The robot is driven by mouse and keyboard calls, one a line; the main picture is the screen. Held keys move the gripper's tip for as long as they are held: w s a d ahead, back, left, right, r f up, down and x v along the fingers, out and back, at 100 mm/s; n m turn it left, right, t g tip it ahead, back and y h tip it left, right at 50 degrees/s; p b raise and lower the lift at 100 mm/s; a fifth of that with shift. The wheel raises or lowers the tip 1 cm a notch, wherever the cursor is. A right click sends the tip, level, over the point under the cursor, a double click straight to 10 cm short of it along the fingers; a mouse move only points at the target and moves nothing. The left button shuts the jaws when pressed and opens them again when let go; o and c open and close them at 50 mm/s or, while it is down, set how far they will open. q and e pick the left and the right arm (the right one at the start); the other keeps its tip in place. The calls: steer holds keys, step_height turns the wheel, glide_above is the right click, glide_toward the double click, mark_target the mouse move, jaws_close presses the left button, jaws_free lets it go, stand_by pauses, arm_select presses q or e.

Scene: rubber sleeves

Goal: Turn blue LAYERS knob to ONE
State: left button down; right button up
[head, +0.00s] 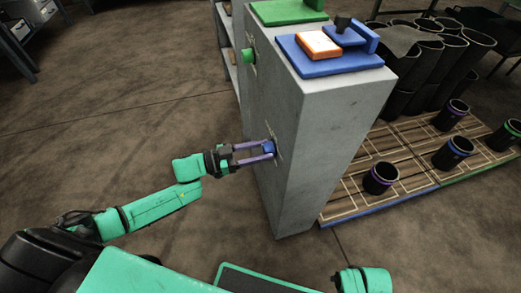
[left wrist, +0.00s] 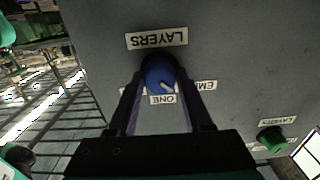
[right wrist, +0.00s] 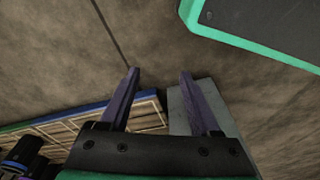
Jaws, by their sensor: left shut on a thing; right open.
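The blue LAYERS knob (head: 269,146) is on the side face of a grey cabinet (head: 325,120). In the left wrist view, which sees the labels upside down, the blue knob (left wrist: 158,74) sits between the fingers of my left gripper (left wrist: 160,80), shut on it. Its white pointer slants towards the gap between the ONE label (left wrist: 163,99) and a label starting with EM (left wrist: 207,85), close to ONE. The LAYERS label (left wrist: 157,38) is clear. Another label is partly hidden by a finger. My right gripper (right wrist: 160,75) is open and empty above the floor.
A green knob (left wrist: 271,139) is on the same face, with its own LAYERS label. Blue and green trays (head: 330,66) lie on the cabinet top. To the right, a low pallet (head: 410,150) carries several black sleeves with coloured bands. Floor left of the cabinet is open.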

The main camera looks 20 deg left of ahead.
arm_select(q)
steer(key=m, duration=0.8)
steer(key=shift+f+m, duration=0.1)
steer(key=shift+m, duration=0.3)
arm_select(e)
steer(key=shift+w+a+r, duration=0.15)
steer(key=shift+w+r, duration=0.05)
steer(key=shift+r, duration=0.35)
arm_select(q)
steer(key=shift+c, duration=1.6)
jaws_free()
arm_select(e)
steer(key=shift+w, duration=0.1)
arm_select(q)
steer(key=shift+a, duration=0.1)
